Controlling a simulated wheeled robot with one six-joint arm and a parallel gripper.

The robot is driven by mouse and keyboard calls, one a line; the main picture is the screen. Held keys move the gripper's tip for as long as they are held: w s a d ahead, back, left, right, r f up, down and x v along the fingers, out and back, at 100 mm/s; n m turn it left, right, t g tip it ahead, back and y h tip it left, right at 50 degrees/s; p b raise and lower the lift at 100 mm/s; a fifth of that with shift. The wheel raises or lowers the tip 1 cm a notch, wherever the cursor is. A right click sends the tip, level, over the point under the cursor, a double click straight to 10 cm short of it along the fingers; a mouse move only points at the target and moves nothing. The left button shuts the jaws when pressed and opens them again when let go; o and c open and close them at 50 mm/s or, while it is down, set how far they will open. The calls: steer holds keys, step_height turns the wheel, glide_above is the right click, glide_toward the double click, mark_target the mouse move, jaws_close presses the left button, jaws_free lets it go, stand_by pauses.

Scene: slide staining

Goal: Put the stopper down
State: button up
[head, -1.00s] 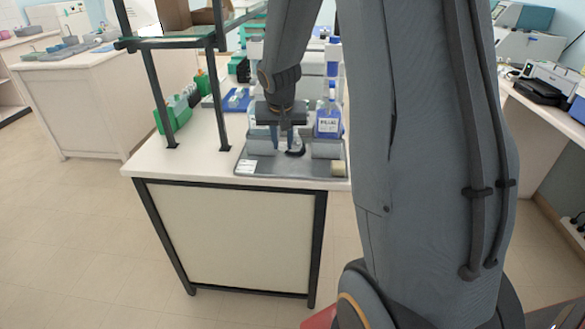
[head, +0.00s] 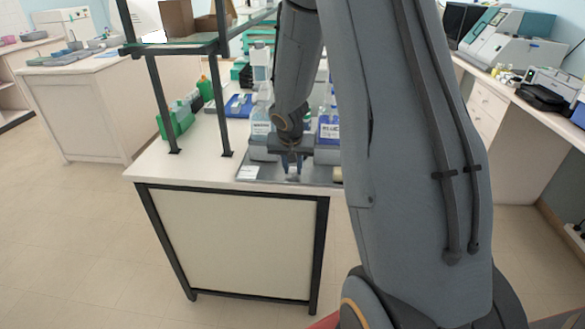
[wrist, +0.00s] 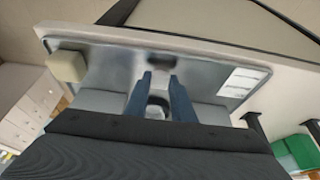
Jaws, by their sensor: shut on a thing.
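My gripper (head: 291,166) is over the front part of the grey metal tray (head: 318,177), near the table's front edge. In the wrist view its two blue fingers (wrist: 160,76) point at the tray (wrist: 200,72). A small grey and dark piece, which I take to be the stopper (wrist: 157,104), is held between the fingers. Its lower end is hard to make out, and I cannot tell if it touches the tray. A dark patch shows on the tray just beyond the fingertips.
A blue-labelled bottle (head: 328,130) stands behind my gripper, and another bottle (head: 261,122) stands to its left. A tan block (wrist: 66,66) and a white label (wrist: 243,81) lie at the tray's ends. A dark-framed shelf (head: 218,100) rises on the left. Bare tray lies around the fingertips.

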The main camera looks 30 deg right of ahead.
steer(key=shift+f, duration=0.1)
steer(key=o, duration=1)
steer(key=shift+r, duration=0.25)
steer(key=v, duration=1.1)
steer(key=s+a+f+n, duration=0.1)
steer(key=s+a+n, duration=0.1)
steer(key=s+a, duration=0.3)
steer(key=s+a+f+n+g+y+b, duration=0.1)
steer(key=s+a+n, duration=0.1)
steer(key=s+a, duration=0.3)
steer(key=s+a+f+n+g+y, duration=0.1)
steer(key=s+a+f+n, duration=0.1)
steer(key=s+a, duration=0.3)
steer(key=shift+s+n, duration=0.4)
steer(key=shift+s, duration=1.65)
